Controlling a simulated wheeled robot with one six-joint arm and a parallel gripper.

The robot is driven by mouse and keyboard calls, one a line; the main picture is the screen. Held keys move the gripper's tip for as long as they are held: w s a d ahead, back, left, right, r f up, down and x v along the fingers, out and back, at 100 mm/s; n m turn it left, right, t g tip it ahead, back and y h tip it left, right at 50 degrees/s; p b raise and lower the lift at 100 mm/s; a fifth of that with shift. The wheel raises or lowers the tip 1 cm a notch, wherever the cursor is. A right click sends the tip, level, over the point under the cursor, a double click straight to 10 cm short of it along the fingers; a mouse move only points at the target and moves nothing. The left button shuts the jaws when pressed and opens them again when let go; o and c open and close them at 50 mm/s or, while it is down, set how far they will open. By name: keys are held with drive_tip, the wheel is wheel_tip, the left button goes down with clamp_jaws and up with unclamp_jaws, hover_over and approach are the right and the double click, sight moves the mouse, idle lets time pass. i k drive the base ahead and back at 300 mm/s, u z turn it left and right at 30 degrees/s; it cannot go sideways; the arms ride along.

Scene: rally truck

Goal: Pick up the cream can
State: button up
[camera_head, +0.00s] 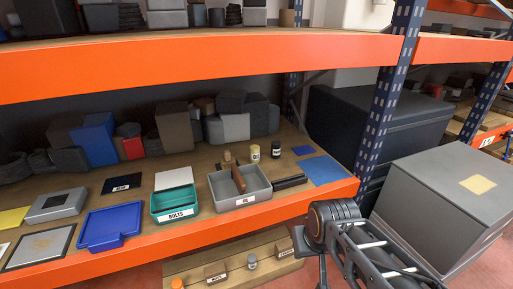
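The cream can (255,153) is small and upright on the wooden middle shelf, behind the grey bin. It has a dark label that is too small to read. My arm shows at the lower right, in front of the shelf edge and well apart from the cream can. I cannot make out my gripper's fingers in this view.
The grey bin (262,192) with a brown divider stands in front of the cans. A teal bin (157,205) and a blue tray (83,225) are to its left. Dark bars (289,183) lie to its right. An orange beam (200,66) crosses above the shelf. A blue upright (384,100) stands right.

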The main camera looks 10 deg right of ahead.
sight(254, 149)
drive_tip(key=i, duration=1.25)
drive_tip(key=u, duration=0.95)
